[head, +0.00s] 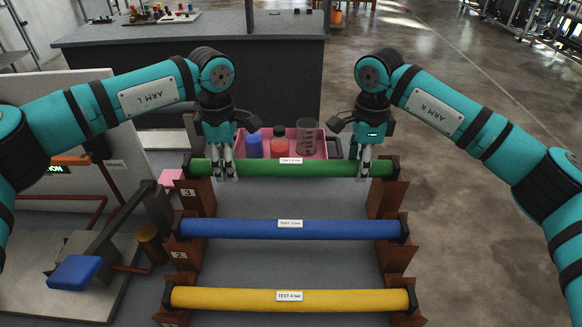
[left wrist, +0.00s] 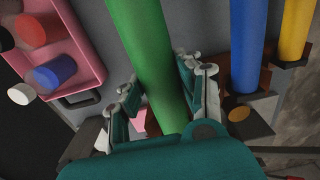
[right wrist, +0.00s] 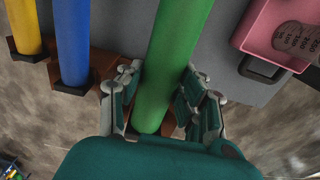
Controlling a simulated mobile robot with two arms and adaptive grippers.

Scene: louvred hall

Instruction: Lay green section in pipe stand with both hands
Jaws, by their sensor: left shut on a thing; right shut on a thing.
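The green section (head: 265,168) is a long pipe with black end caps and a white label, lying level across the far end of the stand in the head view. My left gripper (head: 226,174) is shut on it near its left end; my right gripper (head: 367,170) is shut on it near its right end. The green section also fills the gap between the fingers in the left wrist view (left wrist: 142,40) and right wrist view (right wrist: 172,60). The brown pipe stand (head: 198,196) has its number 3 bracket beneath the green section. I cannot tell whether the pipe touches its brackets.
A blue pipe (head: 340,229) and a yellow pipe (head: 345,298) lie in the nearer brackets. A pink tray (head: 321,147) with bottles and a beaker stands just behind the green section. A panel with a blue-handled lever (head: 75,271) is at left.

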